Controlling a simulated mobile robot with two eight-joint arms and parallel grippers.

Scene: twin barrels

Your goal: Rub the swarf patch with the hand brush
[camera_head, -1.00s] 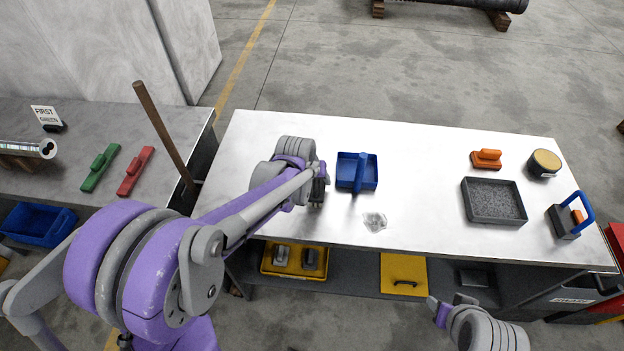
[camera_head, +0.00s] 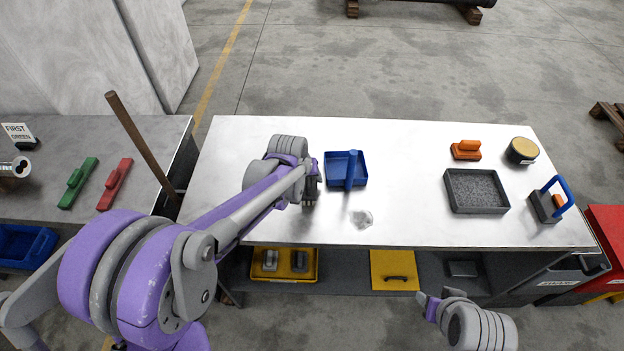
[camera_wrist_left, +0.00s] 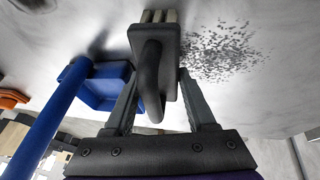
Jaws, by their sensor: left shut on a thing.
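The swarf patch (camera_head: 361,218) is a small grey scatter on the white tabletop, near its front edge. It shows as dark flecks in the left wrist view (camera_wrist_left: 222,52). My left gripper (camera_head: 310,192) is shut on the hand brush (camera_wrist_left: 150,75), a dark grey block with a looped handle and pale bristles. In the wrist view the brush lies just left of the flecks; I cannot tell if its bristles touch the table. In the head view the brush is mostly hidden by the gripper. My right gripper (camera_head: 427,304) is low at the bottom, its fingers unclear.
A blue dustpan (camera_head: 345,168) lies right of my left gripper, behind the patch. Further right are a grey tray (camera_head: 476,190), an orange-handled block (camera_head: 466,150), a round tin (camera_head: 522,150) and a blue-handled tool (camera_head: 549,202). The tabletop between patch and tray is clear.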

